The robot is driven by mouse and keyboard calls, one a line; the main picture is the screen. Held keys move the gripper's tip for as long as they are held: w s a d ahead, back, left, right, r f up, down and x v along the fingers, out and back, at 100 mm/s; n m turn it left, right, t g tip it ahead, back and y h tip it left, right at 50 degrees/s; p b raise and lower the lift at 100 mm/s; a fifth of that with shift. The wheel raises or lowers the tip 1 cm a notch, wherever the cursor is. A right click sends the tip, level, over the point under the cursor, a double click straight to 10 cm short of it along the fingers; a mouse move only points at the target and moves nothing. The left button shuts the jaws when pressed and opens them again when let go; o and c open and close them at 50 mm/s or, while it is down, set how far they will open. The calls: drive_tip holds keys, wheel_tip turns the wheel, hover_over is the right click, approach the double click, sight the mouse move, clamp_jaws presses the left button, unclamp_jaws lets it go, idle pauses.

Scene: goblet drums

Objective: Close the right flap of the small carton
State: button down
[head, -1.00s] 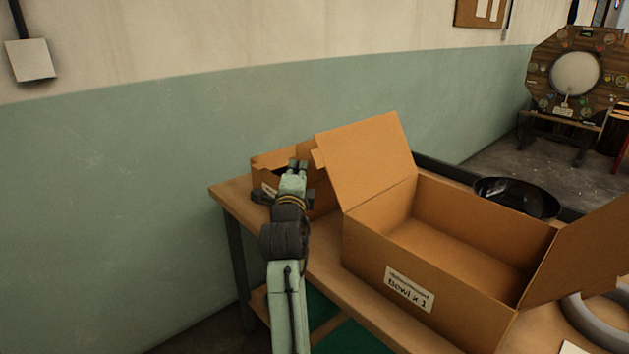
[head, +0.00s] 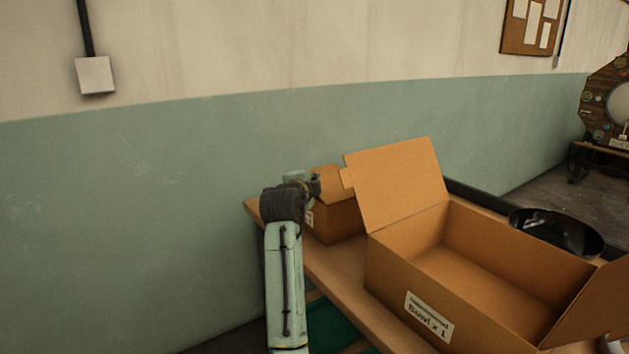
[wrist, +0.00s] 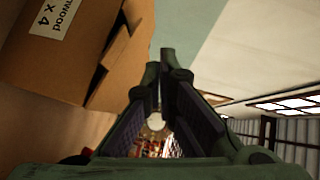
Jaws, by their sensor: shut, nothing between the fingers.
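The small carton (head: 334,220) stands on the table's far left corner, behind the large open carton. Its top is partly seen, with a tilted flap (head: 328,184) at its upper side. My gripper (head: 298,180) is at the small carton's upper left, its fingertips hard to make out there. In the wrist view the carton (wrist: 60,60) fills the upper left, with a label ending "wood x 4" and a dark gap beside a flap (wrist: 130,40). My gripper (wrist: 160,75) is shut and empty beside that flap; I cannot tell whether they touch.
The large carton (head: 400,285), labelled "Bowl x 1", stands close on the right with its left flap (head: 398,185) raised. A black bowl (head: 556,232) sits behind it. The green and white wall (head: 150,200) is behind the table.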

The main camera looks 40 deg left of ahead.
drive_tip(key=a+f, duration=0.1)
drive_tip(key=w+a+f+g, duration=0.1)
drive_tip(key=f, duration=0.1)
drive_tip(key=shift+a+n+h, duration=0.3)
drive_tip(key=shift+n+h, duration=0.1)
idle(0.4)
idle(0.3)
